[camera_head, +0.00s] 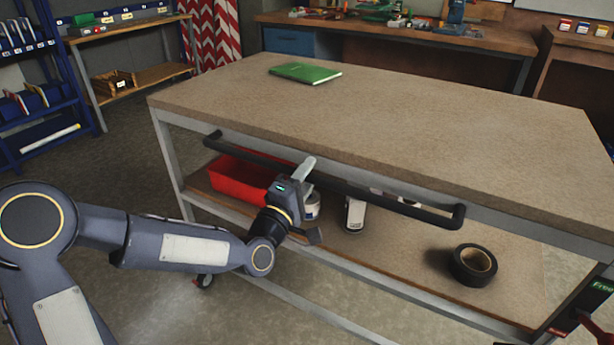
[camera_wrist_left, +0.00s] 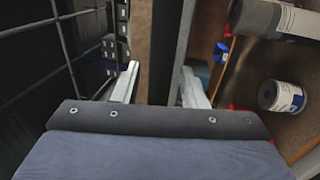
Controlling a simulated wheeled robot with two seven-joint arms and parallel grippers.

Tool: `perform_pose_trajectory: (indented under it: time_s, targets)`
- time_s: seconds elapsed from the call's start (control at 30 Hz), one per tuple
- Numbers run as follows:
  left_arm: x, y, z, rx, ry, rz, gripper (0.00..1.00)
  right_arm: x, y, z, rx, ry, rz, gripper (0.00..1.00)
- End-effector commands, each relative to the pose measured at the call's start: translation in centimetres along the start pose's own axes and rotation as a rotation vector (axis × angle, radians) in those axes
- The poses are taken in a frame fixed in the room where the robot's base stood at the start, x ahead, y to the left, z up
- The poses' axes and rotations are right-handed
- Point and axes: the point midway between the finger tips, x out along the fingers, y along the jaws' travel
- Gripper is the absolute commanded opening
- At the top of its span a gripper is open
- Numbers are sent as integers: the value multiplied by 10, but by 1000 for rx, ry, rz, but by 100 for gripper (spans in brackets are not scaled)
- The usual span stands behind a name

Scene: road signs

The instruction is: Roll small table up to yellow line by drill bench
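The small table (camera_head: 420,110) has a brown top, grey frame, lower shelf and a visible castor. A black bar handle (camera_head: 380,197) runs along its near side. My left gripper (camera_head: 306,190) is at the left part of this handle, with a pale finger across the bar. In the left wrist view its two pale fingers (camera_wrist_left: 158,85) stand apart, with a dark bar, apparently the handle, between them; contact is not clear. A back bench (camera_head: 400,30) bears a blue machine (camera_head: 456,12), possibly the drill. No yellow floor line shows. My right gripper is out of view.
A green book (camera_head: 305,72) lies on the table. The lower shelf holds a red bin (camera_head: 238,182), a black tape roll (camera_head: 473,265) and cans. A blue rack (camera_head: 45,90) and side bench (camera_head: 150,75) stand left. Grey floor (camera_head: 130,150) is clear between them and the table.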

Motion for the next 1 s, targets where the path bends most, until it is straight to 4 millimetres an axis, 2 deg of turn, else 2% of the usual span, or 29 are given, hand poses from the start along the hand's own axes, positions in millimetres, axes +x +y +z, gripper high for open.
perform_pose_trajectory:
  time_s: [0.2, 0.5, 0.83, 1.0]
  targets:
    - [0, 0, 0, 1, 0, 0, 39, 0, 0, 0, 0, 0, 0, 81]
    - [0, 0, 0, 1, 1, -1, 0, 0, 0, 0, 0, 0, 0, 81]
    - [2, -1, 0, 1, 1, -1, 0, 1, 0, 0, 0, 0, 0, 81]
    - [10, -3, 0, 1, 1, 1, 0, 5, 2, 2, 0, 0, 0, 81]
